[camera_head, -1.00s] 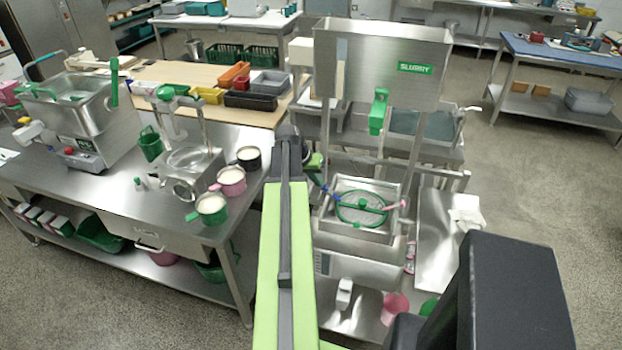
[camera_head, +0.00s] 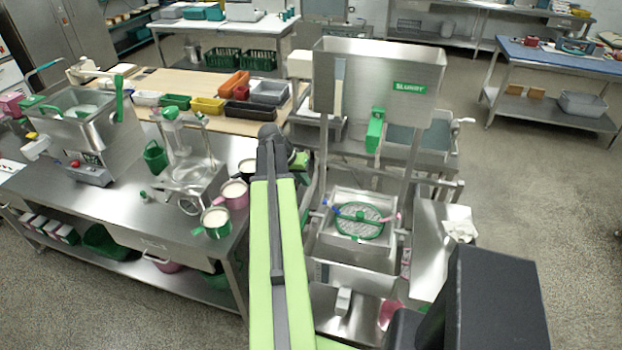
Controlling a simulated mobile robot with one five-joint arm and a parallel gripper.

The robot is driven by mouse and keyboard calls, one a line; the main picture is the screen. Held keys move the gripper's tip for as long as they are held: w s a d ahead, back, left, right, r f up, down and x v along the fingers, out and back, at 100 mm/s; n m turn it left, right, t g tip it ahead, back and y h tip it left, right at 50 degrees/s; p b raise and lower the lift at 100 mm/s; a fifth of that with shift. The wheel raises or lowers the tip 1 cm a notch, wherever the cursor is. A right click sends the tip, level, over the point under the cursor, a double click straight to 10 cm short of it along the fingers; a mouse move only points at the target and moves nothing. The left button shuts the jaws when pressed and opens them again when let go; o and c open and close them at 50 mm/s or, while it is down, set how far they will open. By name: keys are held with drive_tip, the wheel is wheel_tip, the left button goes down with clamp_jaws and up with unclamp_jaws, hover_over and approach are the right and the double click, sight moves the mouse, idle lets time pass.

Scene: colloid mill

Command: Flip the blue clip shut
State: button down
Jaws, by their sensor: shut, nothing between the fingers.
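The blue clip (camera_head: 333,208) is a small bar at the left side of the steel frame around the round green screen (camera_head: 360,222), low in the slurry machine. It slants down to the right toward the screen's rim; whether it is latched is too small to tell. A pink clip (camera_head: 391,217) sits on the opposite side. My gripper (camera_head: 301,160) shows at the far end of my green arm, partly hidden by it. It is shut and empty, above and left of the blue clip and apart from it in the picture.
A steel hopper labelled SLURRY (camera_head: 380,85) stands above the screen, with a green handle (camera_head: 375,130) hanging below. A steel table (camera_head: 120,215) at left holds cups and machines. A steel side tray (camera_head: 432,250) is right of the screen. Open floor lies farther right.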

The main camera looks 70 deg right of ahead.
drive_tip(key=p+v, duration=0.1)
drive_tip(key=v, duration=0.2)
drive_tip(key=shift+w, duration=0.2)
drive_tip(key=w+a+f+n+t, duration=0.1)
drive_tip(key=w+a+n+t, duration=0.4)
drive_tip(key=w+a, duration=2.2)
drive_tip(key=w+a+n+g, duration=0.1)
drive_tip(key=w+a+n, duration=0.5)
drive_tip(key=a, duration=0.6)
drive_tip(key=s+a+f+n+y, duration=0.1)
drive_tip(key=a+n+y, duration=0.1)
drive_tip(key=a, duration=0.9)
drive_tip(key=s+a+f+n+y, duration=0.1)
drive_tip(key=a+n, duration=0.4)
drive_tip(key=a, duration=0.7)
drive_tip(key=shift+s+a+g+y, duration=0.3)
drive_tip(key=shift+s+y, duration=0.15)
drive_tip(key=shift+y, duration=0.05)
